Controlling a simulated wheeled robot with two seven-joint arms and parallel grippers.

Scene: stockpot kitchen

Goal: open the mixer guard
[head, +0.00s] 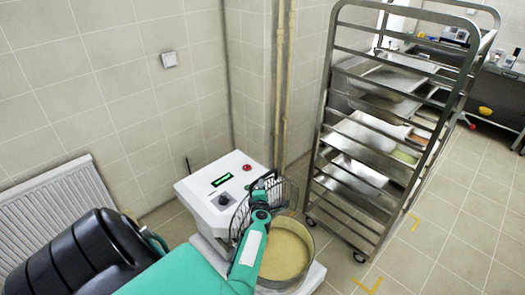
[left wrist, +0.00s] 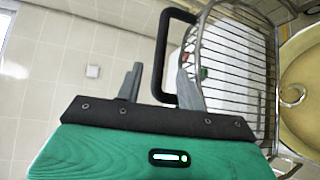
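The mixer (head: 215,190) is a white box with a green display, a black knob and a red button. Its wire guard (head: 240,216) stands steeply at the left of the beige-looking bowl (head: 283,252), whose inside shows. In the left wrist view the guard (left wrist: 235,70) carries a black loop handle (left wrist: 161,55), and the bowl (left wrist: 305,75) with a metal hook is at the right edge. My left gripper (head: 262,190) is at the guard. Its fingers (left wrist: 160,85) are apart, with the handle's bar between them in the picture; contact is unclear. My right gripper is not in view.
A tall metal rack (head: 385,130) with trays stands close to the right of the mixer. A radiator (head: 55,215) and tiled wall are at the left, with pipes (head: 283,85) behind. Open floor (head: 450,230) lies right of the rack.

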